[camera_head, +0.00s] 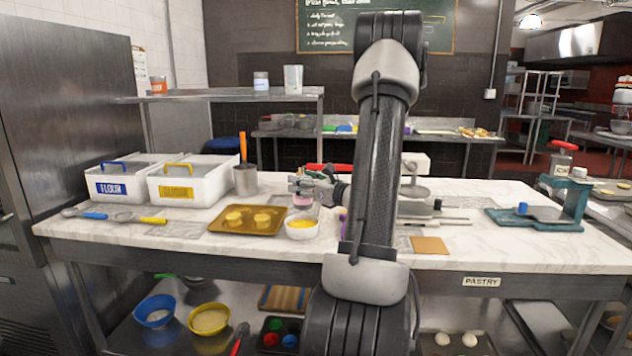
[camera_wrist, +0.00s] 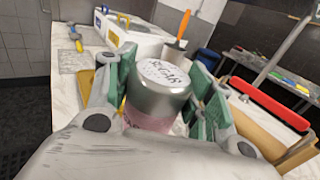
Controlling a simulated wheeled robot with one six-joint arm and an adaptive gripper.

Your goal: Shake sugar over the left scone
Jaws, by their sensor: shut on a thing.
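Two yellow scones sit on a brown tray (camera_head: 222,228) on the marble counter: the left scone (camera_head: 235,218) and the right scone (camera_head: 263,219). My gripper (camera_head: 299,188) is to the right of the tray. Its green-padded fingers (camera_wrist: 165,100) are shut around a shaker. The shaker (camera_wrist: 160,88) has a metal lid with handwriting on top that I cannot read clearly, and a pinkish body mostly hidden by my gripper. In the head view the shaker (camera_head: 303,201) shows small, lid side up, behind a white bowl.
The white bowl (camera_head: 302,231) of yellow filling stands right of the tray. White flour (camera_head: 118,187) and sugar (camera_head: 182,190) bins and a metal pot (camera_head: 245,181) stand behind it. A green-based device (camera_head: 545,215) stands far right.

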